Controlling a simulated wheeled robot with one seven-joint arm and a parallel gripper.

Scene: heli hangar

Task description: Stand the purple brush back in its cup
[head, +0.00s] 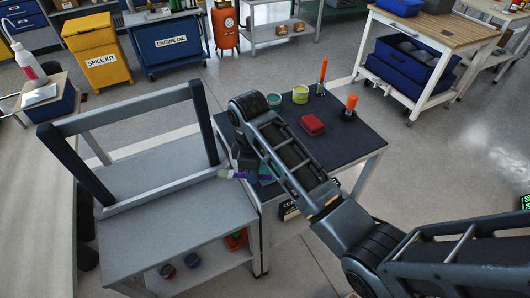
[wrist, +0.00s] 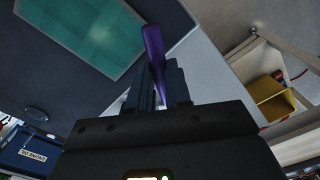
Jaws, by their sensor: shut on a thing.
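The purple brush (head: 239,175) is roughly level in the head view, its pale bristle end pointing left over the right edge of the grey bench. My gripper (head: 250,167) is shut on it, partly hidden behind my arm. In the wrist view the purple handle (wrist: 153,45) stands out between the fingers of my gripper (wrist: 158,78). A teal cup (head: 274,100) stands at the back of the dark-topped table, beside a yellow-green can (head: 300,94). I cannot tell for certain which is the brush's cup, or whether anything is inside either.
The dark-topped table (head: 350,145) also bears a red box (head: 312,124), two orange-handled tools (head: 323,70) in dark holders, and a teal mat (wrist: 90,40). The grey bench (head: 180,245) with its upright frame (head: 120,110) stands close on the left.

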